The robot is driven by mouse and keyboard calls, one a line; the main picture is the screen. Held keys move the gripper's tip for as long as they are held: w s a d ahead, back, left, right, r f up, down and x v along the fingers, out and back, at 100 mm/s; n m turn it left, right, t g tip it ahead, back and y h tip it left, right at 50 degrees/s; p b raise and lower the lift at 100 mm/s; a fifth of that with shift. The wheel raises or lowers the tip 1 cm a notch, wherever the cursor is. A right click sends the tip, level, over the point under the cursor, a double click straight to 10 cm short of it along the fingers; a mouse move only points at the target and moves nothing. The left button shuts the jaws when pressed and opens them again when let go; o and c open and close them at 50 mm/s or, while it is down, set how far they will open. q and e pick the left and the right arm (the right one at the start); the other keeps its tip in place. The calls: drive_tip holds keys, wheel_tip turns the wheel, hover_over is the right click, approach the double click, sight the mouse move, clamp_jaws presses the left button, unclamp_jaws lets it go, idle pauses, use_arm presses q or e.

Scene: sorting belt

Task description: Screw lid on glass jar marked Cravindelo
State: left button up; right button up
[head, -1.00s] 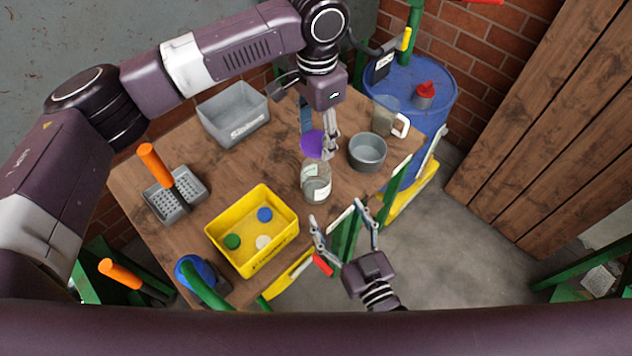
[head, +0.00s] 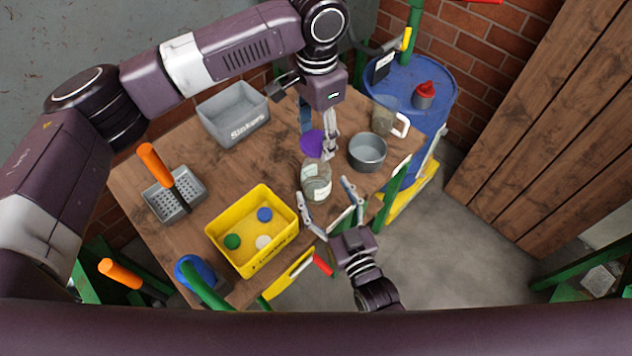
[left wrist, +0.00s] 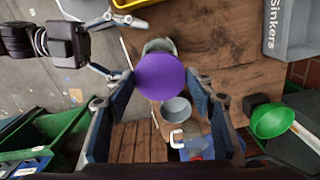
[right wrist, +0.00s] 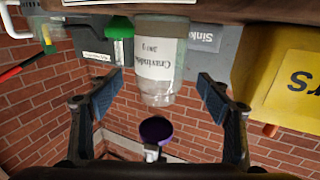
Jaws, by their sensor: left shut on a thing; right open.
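The glass jar (head: 316,188) stands upright on the wooden table near its front edge. In the right wrist view the jar (right wrist: 160,75) appears upside down, with a white label reading Cravindelo. My left gripper (head: 328,152) is shut on the purple lid (head: 311,144), held above and apart from the jar. The lid (left wrist: 160,76) hides part of the jar (left wrist: 158,46) in the left wrist view. My right gripper (head: 324,189) is open, its fingers pointing at the jar from the front edge. In its wrist view, the jar is between the fingers' directions, with no contact visible.
A yellow bin (head: 272,262) with blue, green and white discs stands left of the jar. A grey pot (head: 367,153) and a clear mug (head: 384,118) stand right. Behind are a grey bin (head: 212,125) marked Sinkers and, left, a grater-like box (head: 190,205).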

sight(311, 166)
drive_tip(key=shift+x, duration=2.7)
drive_tip(key=c, duration=1.8)
use_arm(q)
drive_tip(key=shift+f, duration=2.5)
